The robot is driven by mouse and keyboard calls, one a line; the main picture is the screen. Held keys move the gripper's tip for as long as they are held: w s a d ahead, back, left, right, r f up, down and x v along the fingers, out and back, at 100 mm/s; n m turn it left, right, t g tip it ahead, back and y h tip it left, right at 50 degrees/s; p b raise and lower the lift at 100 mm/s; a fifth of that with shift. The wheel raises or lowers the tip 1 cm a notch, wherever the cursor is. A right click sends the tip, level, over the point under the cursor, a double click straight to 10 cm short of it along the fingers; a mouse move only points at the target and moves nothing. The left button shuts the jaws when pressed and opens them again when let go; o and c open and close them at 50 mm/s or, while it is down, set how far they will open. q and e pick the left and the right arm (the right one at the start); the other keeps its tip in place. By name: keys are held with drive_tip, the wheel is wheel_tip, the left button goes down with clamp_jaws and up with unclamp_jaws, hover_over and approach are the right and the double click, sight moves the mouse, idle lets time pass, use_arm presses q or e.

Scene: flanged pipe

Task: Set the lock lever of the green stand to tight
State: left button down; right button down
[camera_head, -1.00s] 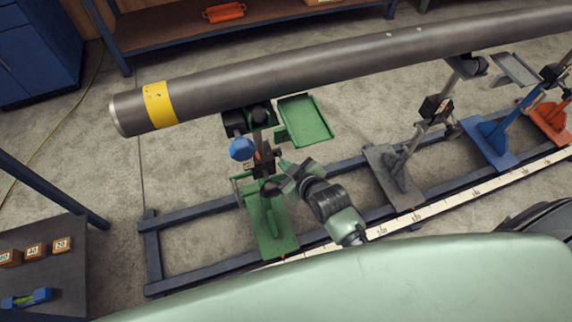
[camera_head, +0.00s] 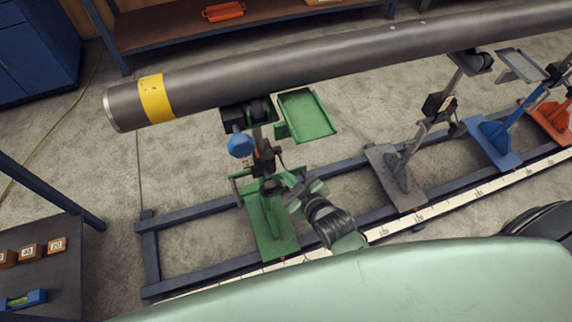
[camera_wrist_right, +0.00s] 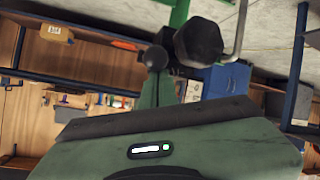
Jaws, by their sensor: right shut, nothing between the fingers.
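The green stand (camera_head: 273,232) stands at the left end of the floor frame, with its roller head under the pipe (camera_head: 300,62). A blue knob (camera_head: 240,145) sits on the left of its post. My right gripper (camera_head: 290,181) is shut and empty just right of the post, low near the base. I cannot tell whether it touches the stand. The right wrist view shows a dark hex-shaped knob (camera_wrist_right: 198,42) and a small black ball (camera_wrist_right: 155,57) close ahead of the gripper. Which part is the lock lever, and its setting, I cannot make out. My left gripper is out of view.
A green tray (camera_head: 306,116) juts out right of the stand's head, above my gripper. Grey (camera_head: 398,180), blue (camera_head: 492,140) and orange (camera_head: 551,122) stands follow to the right. A dark table (camera_head: 60,285) with marked blocks is at lower left.

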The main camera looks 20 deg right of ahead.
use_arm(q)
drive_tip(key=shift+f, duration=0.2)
use_arm(e)
drive_tip(key=shift+s+f, duration=0.25)
drive_tip(key=shift+f, duration=0.55)
drive_tip(key=shift+s+f, duration=0.2)
drive_tip(key=shift+f, duration=0.6)
